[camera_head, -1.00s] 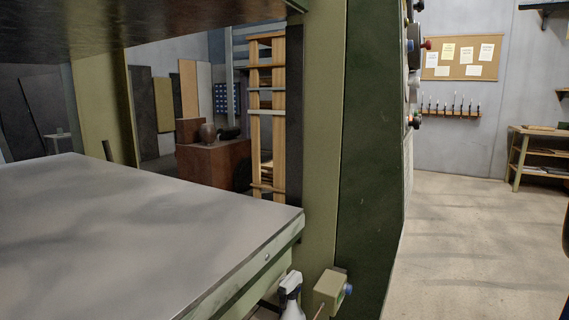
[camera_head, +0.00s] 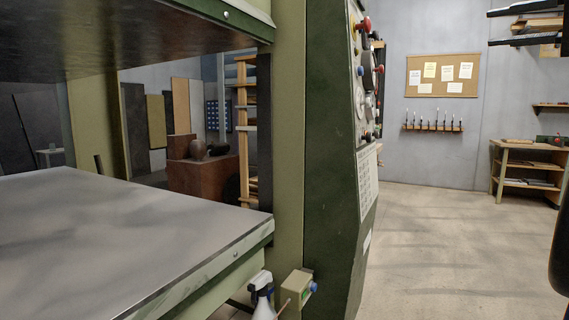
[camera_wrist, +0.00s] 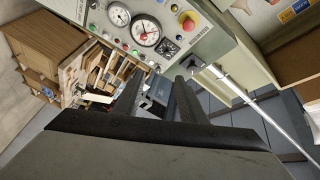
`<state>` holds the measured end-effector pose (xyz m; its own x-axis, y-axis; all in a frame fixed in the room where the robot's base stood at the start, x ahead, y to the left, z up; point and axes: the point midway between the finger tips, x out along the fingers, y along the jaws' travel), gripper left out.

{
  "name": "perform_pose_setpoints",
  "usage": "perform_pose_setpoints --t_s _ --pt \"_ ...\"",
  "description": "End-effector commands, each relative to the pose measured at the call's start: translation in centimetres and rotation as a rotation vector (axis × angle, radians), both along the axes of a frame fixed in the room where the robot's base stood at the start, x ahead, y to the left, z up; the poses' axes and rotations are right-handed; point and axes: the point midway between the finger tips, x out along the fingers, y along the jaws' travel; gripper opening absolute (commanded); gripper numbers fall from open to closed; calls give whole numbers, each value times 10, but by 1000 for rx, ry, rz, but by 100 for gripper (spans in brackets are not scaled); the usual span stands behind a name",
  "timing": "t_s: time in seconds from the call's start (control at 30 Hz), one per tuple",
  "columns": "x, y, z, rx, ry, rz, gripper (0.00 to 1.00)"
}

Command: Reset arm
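My gripper (camera_wrist: 156,90) shows in the wrist view as two dark fingers spread apart, with a gap between them. Nothing appears to be held; a blue-grey shape seen through the gap looks like background. The press control panel (camera_wrist: 172,32), with gauges and a red emergency button, is beyond the fingers and tilted in that view. In the head view the gripper cannot be made out. The same panel shows edge-on on the press's dark green column (camera_head: 338,150).
The press's grey lower platen (camera_head: 120,225) fills the left, under the dark upper platen (camera_head: 130,35). A spray bottle (camera_head: 262,295) and a small switch box (camera_head: 298,288) are by the column foot. Clear floor (camera_head: 425,240) lies right, before a shelf bench (camera_head: 525,165).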

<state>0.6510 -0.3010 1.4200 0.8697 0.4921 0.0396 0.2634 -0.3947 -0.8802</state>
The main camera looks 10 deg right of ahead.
Motion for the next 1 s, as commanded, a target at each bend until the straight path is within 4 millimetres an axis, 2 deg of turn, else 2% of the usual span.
perform_pose_setpoints --t_s 0.27,0.37,0.47,0.6,0.73,1.0 --pt "21 28 -43 4 102 -4 38" --pt "30 44 -67 -1 154 -6 38" --pt "38 65 -100 -13 225 -6 38" --pt "45 101 -160 -51 345 -5 38" --pt "42 134 -218 -108 451 -2 38" --pt "12 191 -338 -284 639 17 38"
